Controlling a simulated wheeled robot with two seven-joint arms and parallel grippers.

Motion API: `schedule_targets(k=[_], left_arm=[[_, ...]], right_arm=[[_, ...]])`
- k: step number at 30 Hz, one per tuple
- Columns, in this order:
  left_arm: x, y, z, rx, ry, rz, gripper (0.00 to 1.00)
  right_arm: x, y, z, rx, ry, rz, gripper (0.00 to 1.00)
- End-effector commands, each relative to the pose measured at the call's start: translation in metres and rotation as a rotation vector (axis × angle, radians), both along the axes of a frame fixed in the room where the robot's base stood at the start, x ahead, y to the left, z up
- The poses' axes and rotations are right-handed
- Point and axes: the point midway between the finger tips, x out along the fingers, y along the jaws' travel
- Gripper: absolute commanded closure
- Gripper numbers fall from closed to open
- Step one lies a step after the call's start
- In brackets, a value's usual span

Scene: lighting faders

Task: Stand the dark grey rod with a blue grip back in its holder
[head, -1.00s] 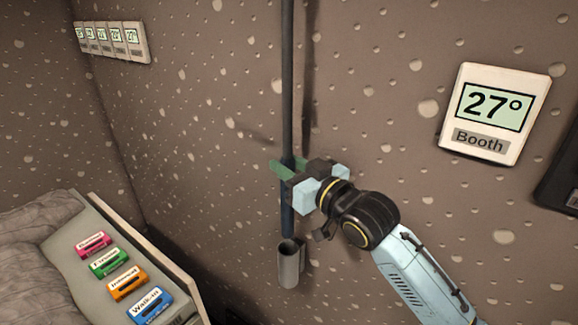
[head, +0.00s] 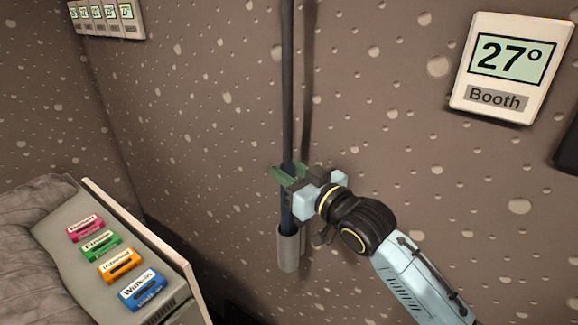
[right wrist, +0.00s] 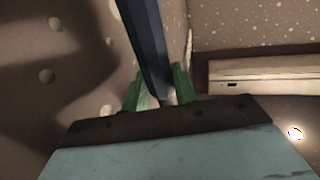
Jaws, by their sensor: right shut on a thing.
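The dark grey rod (head: 287,85) stands upright close to the wall in the head view, running out of the top of the picture. Its blue grip (head: 286,213) is the lower part, and it also shows in the right wrist view (right wrist: 148,45). My right gripper (head: 288,175), with green fingers, is shut on the rod at the blue grip. The grey tube holder (head: 289,250) is on the wall below. The grip's lower end is hidden by the holder's front wall and appears to be inside its mouth. My left gripper is not in view.
A console (head: 62,240) with pink, green, orange and blue labelled faders stands at the lower left, apart from the rod. A Booth display (head: 510,68) reading 27° is on the wall at right. Several small displays (head: 106,12) hang at upper left.

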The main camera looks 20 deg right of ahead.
Motion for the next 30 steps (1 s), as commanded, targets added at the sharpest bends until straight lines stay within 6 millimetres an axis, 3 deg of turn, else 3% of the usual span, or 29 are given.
schedule_targets(k=[13,29,30], left_arm=[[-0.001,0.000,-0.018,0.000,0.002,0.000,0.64],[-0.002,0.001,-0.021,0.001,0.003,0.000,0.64],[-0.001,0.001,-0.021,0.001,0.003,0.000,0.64]], right_arm=[[0.000,0.000,-0.034,0.000,-0.001,0.000,1.00],[0.000,0.000,-0.040,0.000,-0.003,0.001,1.00],[0.000,0.000,-0.040,0.000,-0.002,0.001,0.68]])
